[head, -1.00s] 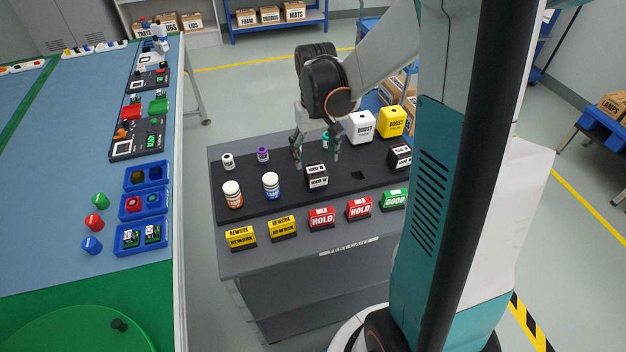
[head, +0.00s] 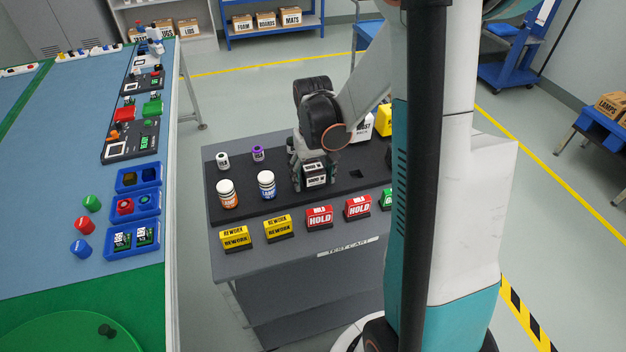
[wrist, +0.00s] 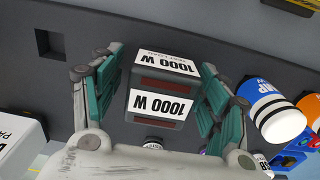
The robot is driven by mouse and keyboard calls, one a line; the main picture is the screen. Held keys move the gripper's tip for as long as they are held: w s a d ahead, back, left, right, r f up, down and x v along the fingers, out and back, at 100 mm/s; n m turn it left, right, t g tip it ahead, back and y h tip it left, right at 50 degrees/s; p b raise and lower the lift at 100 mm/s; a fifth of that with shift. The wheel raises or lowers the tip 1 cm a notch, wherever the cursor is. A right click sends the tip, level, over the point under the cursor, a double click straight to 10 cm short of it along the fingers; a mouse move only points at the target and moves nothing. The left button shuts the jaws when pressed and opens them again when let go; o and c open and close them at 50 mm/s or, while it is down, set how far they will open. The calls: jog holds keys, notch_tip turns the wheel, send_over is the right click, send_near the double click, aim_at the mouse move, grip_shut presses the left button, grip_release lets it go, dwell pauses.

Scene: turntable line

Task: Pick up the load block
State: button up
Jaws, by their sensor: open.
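The load block (head: 315,175) is a dark block with white labels, standing on the black mat of the test cart. In the wrist view the load block (wrist: 162,88) reads "1000 W" on two faces and sits between my fingers. My gripper (head: 312,178) has come down over it, with a finger on either side. In the wrist view the teal finger pads of my gripper (wrist: 160,95) are spread, with a gap showing beside the block on both sides. The block's far side is hidden in the head view.
A blue-labelled bottle (head: 267,185) and an orange one (head: 227,193) stand left of the block. Yellow REWORK signs (head: 278,228) and red HOLD signs (head: 320,217) line the front. White and yellow BOOST blocks stand behind right, partly hidden by my arm. A square recess (wrist: 50,44) lies nearby.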

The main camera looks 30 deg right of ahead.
jog(key=c, duration=1.6)
jog(key=shift+o, duration=0.2)
